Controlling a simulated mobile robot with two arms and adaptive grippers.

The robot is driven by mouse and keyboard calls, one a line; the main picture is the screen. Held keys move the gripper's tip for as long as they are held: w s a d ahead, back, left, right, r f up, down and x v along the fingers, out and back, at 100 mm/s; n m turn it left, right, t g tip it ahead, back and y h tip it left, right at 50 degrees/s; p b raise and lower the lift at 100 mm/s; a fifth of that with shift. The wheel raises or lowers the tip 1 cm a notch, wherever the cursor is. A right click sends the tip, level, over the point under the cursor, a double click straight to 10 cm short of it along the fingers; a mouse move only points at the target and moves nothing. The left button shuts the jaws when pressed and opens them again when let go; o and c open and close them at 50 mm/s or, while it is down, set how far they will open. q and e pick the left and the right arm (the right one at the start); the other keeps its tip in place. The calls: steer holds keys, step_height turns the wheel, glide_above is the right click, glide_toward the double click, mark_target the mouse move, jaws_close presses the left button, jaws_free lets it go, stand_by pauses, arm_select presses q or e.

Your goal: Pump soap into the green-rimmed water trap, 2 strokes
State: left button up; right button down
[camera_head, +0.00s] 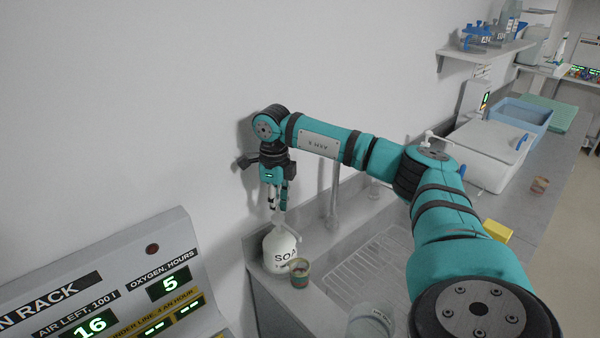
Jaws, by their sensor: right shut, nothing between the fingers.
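The white soap bottle (279,254), marked "SOA", stands upright at the left end of the counter by the wall. My right gripper (277,206) is shut and points down just above the bottle's top. My left gripper is out of view.
A sink with a ribbed drainer (372,262) and a tap (333,207) lies right of the bottle. A clear jar (371,322) stands at the front. A display rack (110,290) fills the lower left.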

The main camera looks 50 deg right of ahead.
mark_target(278, 216)
steer(key=shift+f, duration=0.1)
stand_by(0.4)
steer(key=shift+f+b, duration=1.15)
steer(key=shift+f, duration=0.65)
steer(key=shift+s, duration=0.1)
steer(key=shift+r+p, duration=1.5)
steer(key=shift+r, duration=0.4)
steer(key=shift+r, duration=0.15)
step_height(278, 216, up, 6)
steer(key=p, duration=0.4)
